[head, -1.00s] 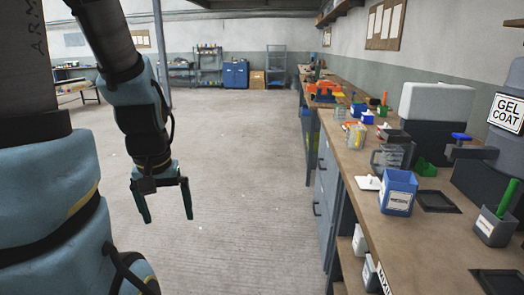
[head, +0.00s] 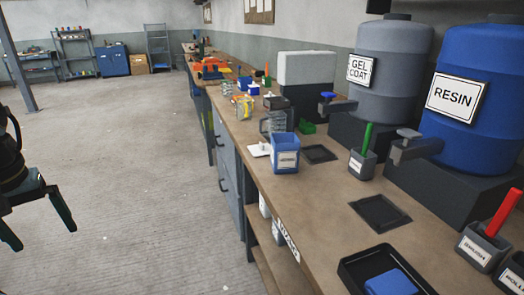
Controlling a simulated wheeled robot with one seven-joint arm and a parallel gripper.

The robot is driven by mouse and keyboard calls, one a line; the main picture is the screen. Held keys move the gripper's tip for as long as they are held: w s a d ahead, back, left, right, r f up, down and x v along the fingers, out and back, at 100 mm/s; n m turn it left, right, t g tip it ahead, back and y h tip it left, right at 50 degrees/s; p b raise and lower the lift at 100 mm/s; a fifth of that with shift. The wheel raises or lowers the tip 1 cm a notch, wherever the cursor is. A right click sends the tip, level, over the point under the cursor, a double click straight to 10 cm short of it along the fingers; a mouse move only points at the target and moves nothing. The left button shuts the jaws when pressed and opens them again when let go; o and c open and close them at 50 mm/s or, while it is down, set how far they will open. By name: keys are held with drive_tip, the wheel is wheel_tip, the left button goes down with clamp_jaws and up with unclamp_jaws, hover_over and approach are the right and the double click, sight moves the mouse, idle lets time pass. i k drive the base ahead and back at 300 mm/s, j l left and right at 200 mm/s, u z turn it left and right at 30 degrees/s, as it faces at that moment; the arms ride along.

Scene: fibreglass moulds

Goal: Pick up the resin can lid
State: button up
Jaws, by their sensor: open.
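A blue open-topped can (head: 285,158) with a white label stands on the workbench; its label is too small to read. A flat white lid-like piece (head: 259,149) with a small knob lies just left of it, near the bench's front edge. I take this for the lid, but cannot tell for sure that it is the resin can's. My gripper (head: 38,224) is open and empty at the far left, over the floor and well away from the bench. Its two dark fingers point down and are spread apart.
The long workbench (head: 335,195) carries a blue resin drum (head: 473,130), a grey gel coat drum (head: 395,90), a clear jug (head: 273,122) and brush holders. A black tray (head: 352,270) with a blue block (head: 391,283) lies at the near end. The floor left of the bench is clear.

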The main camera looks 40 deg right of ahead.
sight(260, 150)
drive_tip(key=i+l+z, duration=0.15)
drive_tip(key=i+z, duration=0.2)
drive_tip(key=i, duration=0.15)
drive_tip(key=i+z, duration=0.35)
drive_tip(key=i, duration=0.2)
drive_tip(key=i+z, duration=0.4)
drive_tip(key=i+j, duration=0.05)
drive_tip(key=i, duration=0.05)
